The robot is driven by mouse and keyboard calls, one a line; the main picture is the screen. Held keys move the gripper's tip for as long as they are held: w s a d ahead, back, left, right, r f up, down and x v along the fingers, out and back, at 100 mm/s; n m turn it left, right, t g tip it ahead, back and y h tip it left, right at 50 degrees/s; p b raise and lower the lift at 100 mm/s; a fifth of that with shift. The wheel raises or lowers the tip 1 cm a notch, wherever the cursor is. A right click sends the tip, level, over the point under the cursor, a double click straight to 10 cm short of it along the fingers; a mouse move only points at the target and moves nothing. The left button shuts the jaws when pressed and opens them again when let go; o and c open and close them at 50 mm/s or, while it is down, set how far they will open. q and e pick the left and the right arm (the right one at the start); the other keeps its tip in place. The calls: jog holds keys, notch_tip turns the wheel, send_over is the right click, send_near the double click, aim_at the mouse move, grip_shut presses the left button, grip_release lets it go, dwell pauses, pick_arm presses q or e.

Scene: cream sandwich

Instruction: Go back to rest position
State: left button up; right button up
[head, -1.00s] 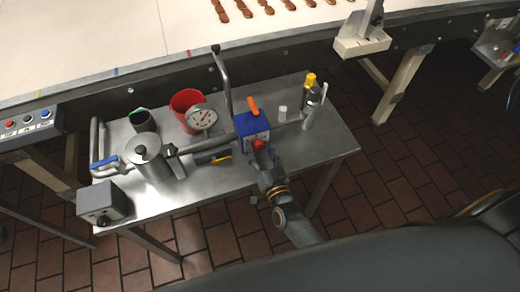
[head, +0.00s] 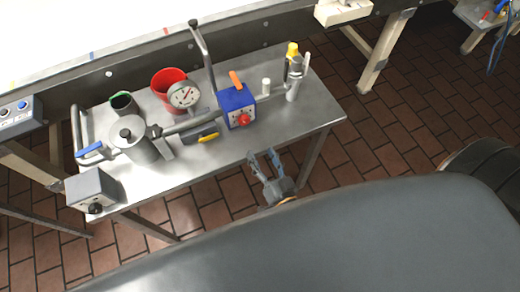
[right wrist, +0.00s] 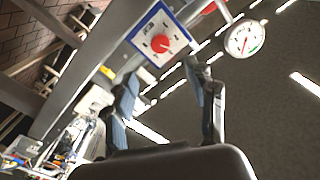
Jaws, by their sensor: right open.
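My right gripper (head: 264,163) is open and empty in the head view, just off the front edge of the metal table (head: 185,175). It is apart from the blue control box (head: 235,101) with the red knob (head: 243,120). In the right wrist view its two fingers (right wrist: 165,105) stand spread, with the blue-edged box face and red knob (right wrist: 160,44) beyond them. My left gripper is in neither current view.
The table carries a round gauge (head: 184,95), a red bucket (head: 160,78), a metal pot (head: 127,136), a grey box (head: 92,187) and a yellow-capped bottle (head: 292,50). A pale conveyor (head: 50,50) runs behind. Tiled floor (head: 380,140) is open at right.

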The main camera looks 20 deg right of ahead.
dwell(0.4)
jog(key=s+d+f+n+g+y+b, duration=0.1)
jog(key=s+f+n+g, duration=0.35)
jog(key=f, duration=0.95)
jog(key=s+f+n+g, duration=0.1)
jog(key=s+f+g, duration=0.5)
jog(key=f, duration=0.7)
jog(key=s+d+f+n+g, duration=0.1)
jog(key=s+d+f+g, duration=0.2)
jog(key=s+f, duration=0.3)
jog(key=s+d+f+g+h, duration=0.1)
jog(key=s+d+f+g, duration=0.2)
jog(key=s, duration=1.1)
notch_tip(320, 180, down, 3)
jog(key=shift+s+d+f+n+h+b, duration=0.15)
jog(key=shift+d+n+h+b, duration=0.25)
jog(key=shift+d, duration=0.25)
jog(key=shift+g, duration=0.25)
